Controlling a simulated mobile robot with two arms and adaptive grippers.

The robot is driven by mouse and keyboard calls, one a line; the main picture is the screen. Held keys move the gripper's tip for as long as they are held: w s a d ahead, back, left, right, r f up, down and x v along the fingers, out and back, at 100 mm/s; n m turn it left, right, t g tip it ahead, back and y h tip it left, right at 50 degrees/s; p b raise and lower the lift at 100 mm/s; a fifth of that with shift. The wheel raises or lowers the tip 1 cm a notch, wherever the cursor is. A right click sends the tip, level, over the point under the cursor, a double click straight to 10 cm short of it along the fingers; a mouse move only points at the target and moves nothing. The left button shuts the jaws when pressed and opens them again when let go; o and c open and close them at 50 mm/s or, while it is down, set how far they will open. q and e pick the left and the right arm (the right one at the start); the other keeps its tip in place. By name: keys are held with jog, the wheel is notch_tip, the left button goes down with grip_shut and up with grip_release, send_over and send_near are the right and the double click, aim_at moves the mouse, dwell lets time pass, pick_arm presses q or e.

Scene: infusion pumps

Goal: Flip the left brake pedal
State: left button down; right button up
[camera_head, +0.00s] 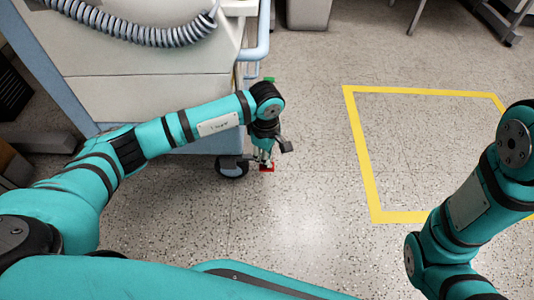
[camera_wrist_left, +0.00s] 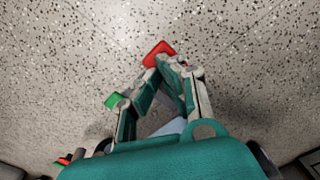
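A small red pedal (camera_head: 267,168) shows low by the cart's caster wheel (camera_head: 231,167), just above the floor. It also shows in the left wrist view (camera_wrist_left: 158,48), right at my fingertips. My left gripper (camera_head: 263,158) points down at it from above; the fingers (camera_wrist_left: 168,64) lean together and look shut at the tips. I cannot tell whether they touch the pedal. A green pedal (camera_wrist_left: 115,99) shows left of the fingers in the wrist view. Another red piece (camera_wrist_left: 63,160) shows at lower left there. My right gripper is out of view; only its arm shows.
The cart (camera_head: 150,95) with a coiled grey cable (camera_head: 140,30) and blue handle rail (camera_head: 262,35) stands at upper left, beside my left arm. A yellow floor outline (camera_head: 362,150) lies on the right. The speckled floor around the pedal is mostly clear.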

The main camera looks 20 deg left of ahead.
pick_arm(q)
jog(key=shift+f, duration=0.35)
notch_tip(320, 180, up, 7)
jog(key=p, duration=0.5)
jog(key=shift+r, duration=0.15)
dwell(0.6)
